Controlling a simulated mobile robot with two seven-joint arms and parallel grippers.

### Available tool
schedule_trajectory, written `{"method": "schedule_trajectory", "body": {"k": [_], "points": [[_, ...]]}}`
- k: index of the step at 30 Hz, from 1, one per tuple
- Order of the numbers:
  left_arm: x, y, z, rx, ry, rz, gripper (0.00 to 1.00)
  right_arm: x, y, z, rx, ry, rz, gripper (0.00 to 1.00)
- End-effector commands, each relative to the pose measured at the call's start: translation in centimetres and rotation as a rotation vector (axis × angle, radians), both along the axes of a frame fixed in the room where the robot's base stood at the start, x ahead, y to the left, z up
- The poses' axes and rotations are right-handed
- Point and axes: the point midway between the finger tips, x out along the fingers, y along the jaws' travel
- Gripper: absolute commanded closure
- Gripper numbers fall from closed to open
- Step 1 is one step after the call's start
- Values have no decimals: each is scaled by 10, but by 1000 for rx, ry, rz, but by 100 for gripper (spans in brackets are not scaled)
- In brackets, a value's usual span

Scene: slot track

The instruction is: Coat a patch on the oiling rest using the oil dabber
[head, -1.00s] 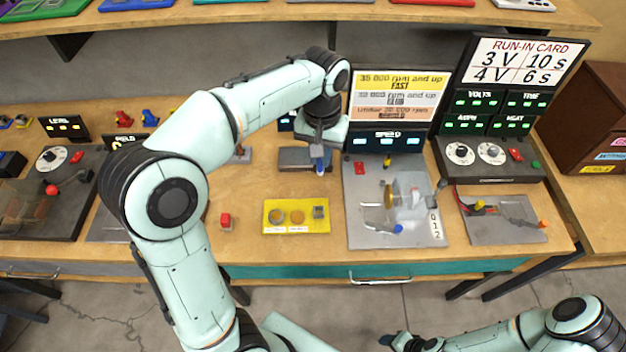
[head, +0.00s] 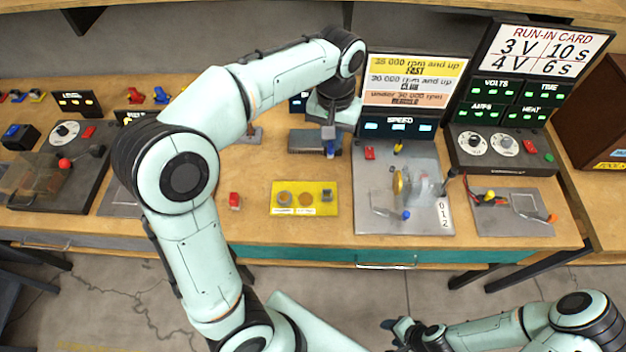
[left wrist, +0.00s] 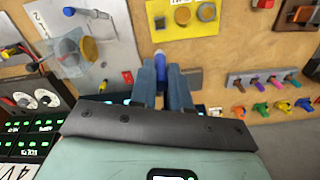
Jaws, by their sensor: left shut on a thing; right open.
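My left gripper (head: 329,130) points down at the right end of a grey block (head: 305,141), which may be the oiling rest. It is shut on a slim blue-ended tool, seemingly the oil dabber (head: 330,149). In the left wrist view the blue dabber (left wrist: 161,62) stands between the two fingers (left wrist: 162,85), and part of the grey block (left wrist: 194,77) shows beside them. I cannot tell whether the dabber touches the block. My right gripper (head: 398,330) is low, off the bench, open.
A grey plate with a wheel mechanism (head: 375,220) lies to the right, with a SPEED display (head: 398,127) behind it. A small red block (head: 235,201) stands left of the yellow plate. Bare wood lies between the yellow plate and the grey block.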

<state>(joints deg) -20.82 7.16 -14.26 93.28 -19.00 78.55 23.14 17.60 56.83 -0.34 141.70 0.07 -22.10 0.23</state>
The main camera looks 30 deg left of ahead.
Motion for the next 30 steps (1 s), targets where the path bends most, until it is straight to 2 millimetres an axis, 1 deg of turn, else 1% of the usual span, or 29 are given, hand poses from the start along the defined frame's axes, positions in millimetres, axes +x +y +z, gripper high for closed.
{"method": "schedule_trajectory", "body": {"k": [3, 5, 8, 12, 15, 18, 21, 26, 30], "points": [[0, 1, -2, 0, 1, 1, 100, 0, 0, 0, 0, 0, 0, 47], [-2, 4, -7, 0, 3, 3, 100, -2, 0, -1, 0, 2, 0, 47], [-7, 13, -28, 2, 8, 8, 100, -6, 0, -5, 0, 7, 0, 47], [-20, 29, -69, 3, 13, 10, 100, -14, 0, -11, 0, 16, 0, 47], [-30, 37, -93, 2, 10, 8, 100, -18, 0, -14, 0, 20, 0, 47], [-37, 42, -109, 1, 5, 6, 100, -20, 0, -17, 0, 23, 0, 47], [-41, 45, -117, 1, 1, 2, 100, -21, 0, -18, 0, 25, 0, 47], [-42, 45, -124, 1, 0, -1, 100, -25, 0, -21, 0, 28, 0, 47], [-43, 45, -135, 0, 3, -1, 100, -31, 0, -28, 0, 36, 0, 47]]}}
